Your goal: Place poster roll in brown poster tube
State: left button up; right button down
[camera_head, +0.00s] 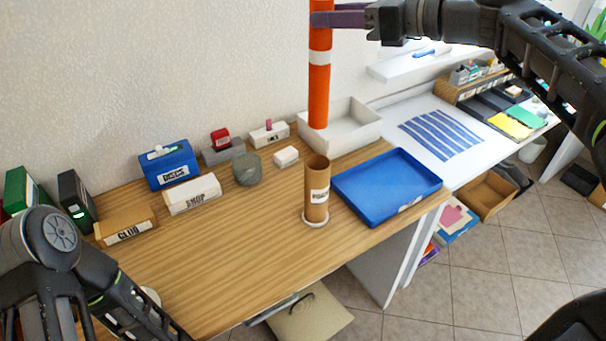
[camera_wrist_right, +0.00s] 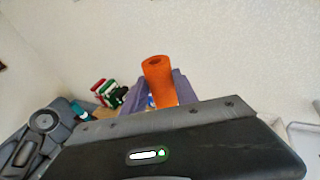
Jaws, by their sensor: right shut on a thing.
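An orange poster roll (camera_head: 319,90) with a white band hangs upright in the head view. My right gripper (camera_head: 322,18) is shut on it near its top, the arm coming in from the upper right. The right wrist view shows the roll's open orange end (camera_wrist_right: 158,72) between the purple fingers. The brown poster tube (camera_head: 317,185) stands upright on a round white base on the wooden desk, with a label on its side and its open mouth up. The roll's lower end is above the tube's mouth and apart from it. My left arm shows at the lower left; its gripper fingertips are not visible.
A blue tray (camera_head: 387,184) lies right of the tube, and a white bin (camera_head: 345,127) stands behind it. A blue box (camera_head: 168,166), a white "SHOP" box (camera_head: 192,194) and a grey pot (camera_head: 246,168) stand left.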

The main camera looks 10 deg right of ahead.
notch_tip(320, 180, down, 24)
jog(key=b, duration=0.3)
jog(key=shift+s, duration=0.25)
jog(key=shift+d, duration=0.1)
notch_tip(320, 180, down, 4)
jog(key=shift+f, duration=0.1)
jog(key=c, duration=0.9)
grip_release()
jog(key=shift+c, duration=0.2)
jog(key=b+v, duration=0.1)
jog(key=v, duration=1.1)
